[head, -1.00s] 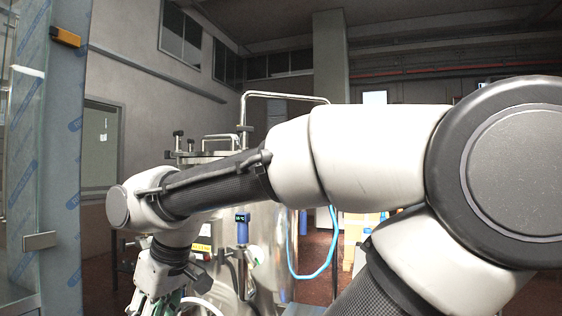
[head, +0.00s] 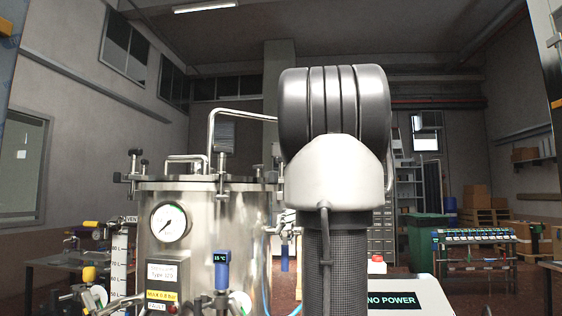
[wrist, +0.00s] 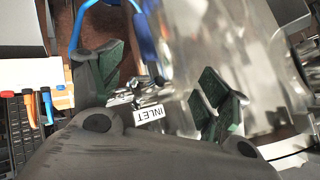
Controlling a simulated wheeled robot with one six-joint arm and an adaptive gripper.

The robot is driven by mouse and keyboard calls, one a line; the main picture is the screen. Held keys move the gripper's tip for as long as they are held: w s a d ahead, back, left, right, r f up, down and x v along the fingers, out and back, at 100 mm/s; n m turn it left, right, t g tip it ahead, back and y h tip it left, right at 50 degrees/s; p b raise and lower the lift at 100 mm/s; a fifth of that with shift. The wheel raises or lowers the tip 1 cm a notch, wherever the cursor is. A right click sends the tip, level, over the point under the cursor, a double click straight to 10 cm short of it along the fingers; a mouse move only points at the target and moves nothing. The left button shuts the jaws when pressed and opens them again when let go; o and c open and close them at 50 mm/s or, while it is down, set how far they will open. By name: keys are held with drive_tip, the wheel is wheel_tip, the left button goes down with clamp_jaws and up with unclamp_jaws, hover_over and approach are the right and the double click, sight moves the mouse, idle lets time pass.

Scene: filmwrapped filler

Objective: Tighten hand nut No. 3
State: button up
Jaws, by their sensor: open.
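In the head view the steel tank (head: 185,235) stands left of my arm. Its lid carries several black-topped clamp screws, one at the left (head: 135,165) and one at the front (head: 222,165); I see no numbers on them, so I cannot tell which is hand nut No. 3. My gripper is hidden in the head view. In the wrist view my gripper (wrist: 155,92) is open, its green-padded fingers wide apart. Metal fittings and an INLET tag (wrist: 149,115) show between the fingers, with blurred shiny steel beside them; nothing is held.
The tank front bears a round gauge (head: 171,221) and a blue temperature display (head: 222,269). A yellow-handled valve (head: 90,274) is at the lower left. A NO POWER panel (head: 390,300) is at the lower right. Orange- and blue-handled tools (wrist: 47,104) show in the wrist view.

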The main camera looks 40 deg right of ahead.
drive_tip(key=w+d+r+n+t, duration=0.2)
drive_tip(key=d+r+t, duration=0.1)
drive_tip(key=r, duration=0.5)
drive_tip(key=w+d+r+n+t+h, duration=0.1)
drive_tip(key=w+d+r+n+t, duration=0.15)
drive_tip(key=r, duration=0.55)
drive_tip(key=w+d+r+n+t, duration=0.2)
drive_tip(key=w+d+r+t, duration=0.1)
drive_tip(key=r, duration=0.4)
drive_tip(key=shift+n+g, duration=0.25)
drive_tip(key=w, duration=0.6)
drive_tip(key=shift+w+r, duration=0.25)
drive_tip(key=shift+w, duration=0.45)
drive_tip(key=c, duration=1)
drive_tip(key=shift+a, duration=0.1)
